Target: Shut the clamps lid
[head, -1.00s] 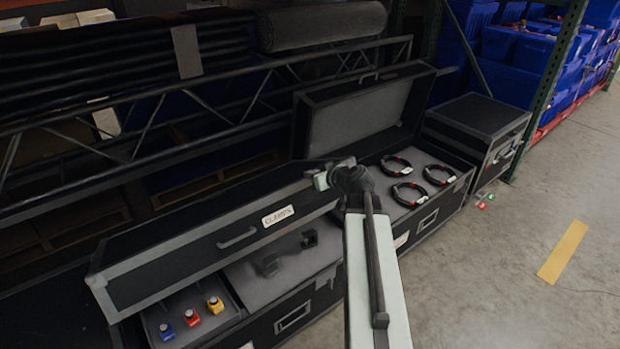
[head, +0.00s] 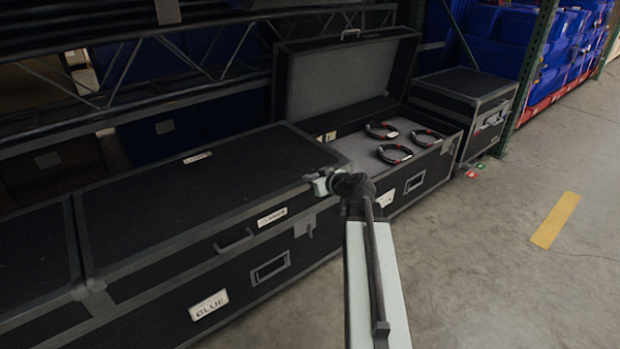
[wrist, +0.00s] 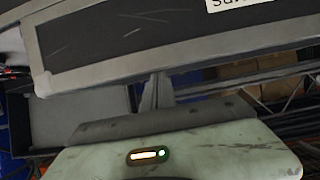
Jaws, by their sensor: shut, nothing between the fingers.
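The clamps lid (head: 160,205) is a long black panel with grey edging, a front handle (head: 234,241) and a white label (head: 272,217). In the head view it lies down level on its case (head: 245,290), with no gap visible along the front. The clamps inside are hidden. My gripper (head: 320,183) is at the lid's right front corner, its fingers shut and empty; whether it touches the lid I cannot tell. In the wrist view the closed fingers (wrist: 158,92) point at a dark grey-edged panel (wrist: 150,40) with part of a white label.
To the right, an open case (head: 425,172) holds several black and red cable coils, its lid (head: 345,75) standing up. A smaller closed case (head: 465,85) stands beyond it. Metal truss and shelving are behind.

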